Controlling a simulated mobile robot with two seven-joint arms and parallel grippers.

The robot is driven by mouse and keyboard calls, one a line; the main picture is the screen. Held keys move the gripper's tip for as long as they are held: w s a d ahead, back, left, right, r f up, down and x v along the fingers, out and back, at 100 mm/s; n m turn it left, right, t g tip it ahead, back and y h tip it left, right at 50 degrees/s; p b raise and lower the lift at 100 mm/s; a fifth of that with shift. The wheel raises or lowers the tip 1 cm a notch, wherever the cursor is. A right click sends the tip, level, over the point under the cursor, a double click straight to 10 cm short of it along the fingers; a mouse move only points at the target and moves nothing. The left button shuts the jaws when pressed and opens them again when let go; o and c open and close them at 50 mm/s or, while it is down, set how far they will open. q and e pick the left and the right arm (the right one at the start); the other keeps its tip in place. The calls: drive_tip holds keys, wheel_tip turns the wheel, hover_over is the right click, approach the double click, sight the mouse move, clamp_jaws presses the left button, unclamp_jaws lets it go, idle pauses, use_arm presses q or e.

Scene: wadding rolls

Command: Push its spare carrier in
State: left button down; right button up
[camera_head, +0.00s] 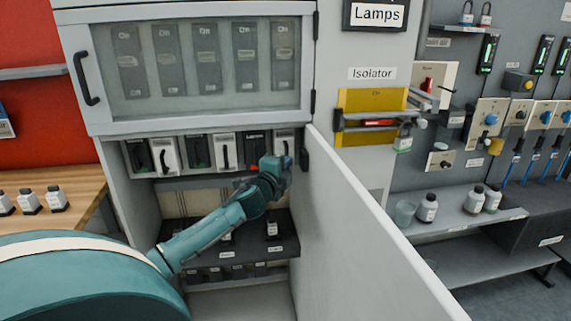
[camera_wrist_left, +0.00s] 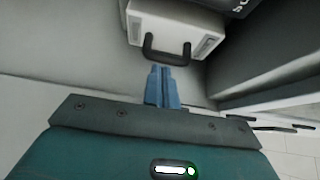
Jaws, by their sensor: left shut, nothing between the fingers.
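A row of carriers with handles, some white and some dark, sits under the glazed cabinet door. The rightmost white carrier (camera_head: 284,137) is partly hidden by my left gripper (camera_head: 286,158), which reaches up to its front. In the left wrist view this white carrier (camera_wrist_left: 192,27) shows its front face and black loop handle. My left gripper (camera_wrist_left: 159,70) is shut and empty, its blue fingertips pointing at the handle. I cannot tell whether they touch it. My right gripper is not in view.
An open white door panel (camera_head: 345,215) stands close to the right of my left arm. A dark shelf (camera_head: 285,243) with small items lies below the carriers. The closed glazed door (camera_head: 205,65) is above. A wooden bench (camera_head: 85,188) with bottles is at left.

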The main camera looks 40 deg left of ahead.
use_arm(q)
drive_tip(key=w+a, duration=0.2)
drive_tip(key=a, duration=0.1)
drive_tip(key=shift+w+a+r, duration=0.15)
drive_tip(key=shift+w, duration=0.05)
idle(0.3)
idle(0.4)
